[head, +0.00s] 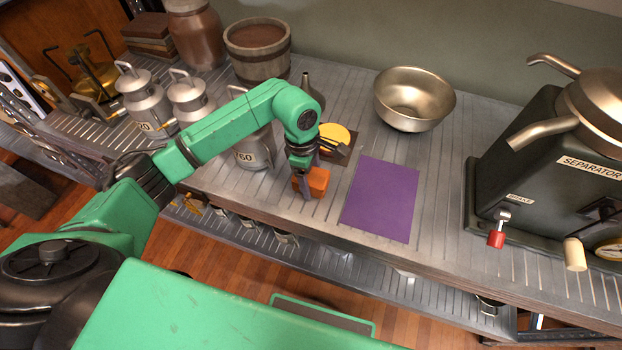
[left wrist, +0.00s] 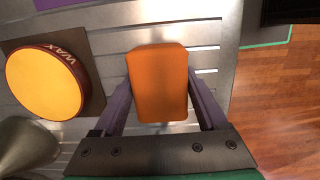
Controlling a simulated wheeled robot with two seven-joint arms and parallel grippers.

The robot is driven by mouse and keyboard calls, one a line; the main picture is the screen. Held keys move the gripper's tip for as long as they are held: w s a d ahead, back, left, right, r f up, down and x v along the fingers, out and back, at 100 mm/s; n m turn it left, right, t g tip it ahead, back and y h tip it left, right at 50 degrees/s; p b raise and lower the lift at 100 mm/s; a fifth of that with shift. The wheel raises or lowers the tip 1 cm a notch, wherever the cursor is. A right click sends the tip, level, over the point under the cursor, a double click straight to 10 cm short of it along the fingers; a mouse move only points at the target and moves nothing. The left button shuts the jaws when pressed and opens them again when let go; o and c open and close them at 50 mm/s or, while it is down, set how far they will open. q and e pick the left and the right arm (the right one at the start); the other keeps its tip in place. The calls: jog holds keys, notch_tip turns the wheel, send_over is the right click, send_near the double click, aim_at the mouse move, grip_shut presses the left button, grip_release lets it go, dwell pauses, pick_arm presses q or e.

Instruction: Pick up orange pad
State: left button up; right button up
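The orange pad (head: 317,180) is a small rounded orange block on the slatted metal counter, left of the purple mat. My left gripper (head: 306,184) is over it, pointing down. In the left wrist view the orange pad (left wrist: 158,82) lies between the two fingers of my left gripper (left wrist: 160,95), one finger on each side. The fingers look spread, with small gaps beside the pad. Whether the pad touches the counter is hard to tell. My right gripper is not in view.
A yellow wax disc (head: 335,136) on a dark square lies just behind the pad. The purple mat (head: 380,198) is to the right, with a metal bowl (head: 413,98) behind it. A grey can (head: 256,150) stands left. The counter's front edge is close.

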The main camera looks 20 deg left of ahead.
aim_at(311, 175)
pick_arm(q)
jog(key=shift+c, duration=0.9)
jog(key=shift+r, duration=0.15)
notch_tip(311, 175, up, 20)
jog(key=shift+r, duration=0.15)
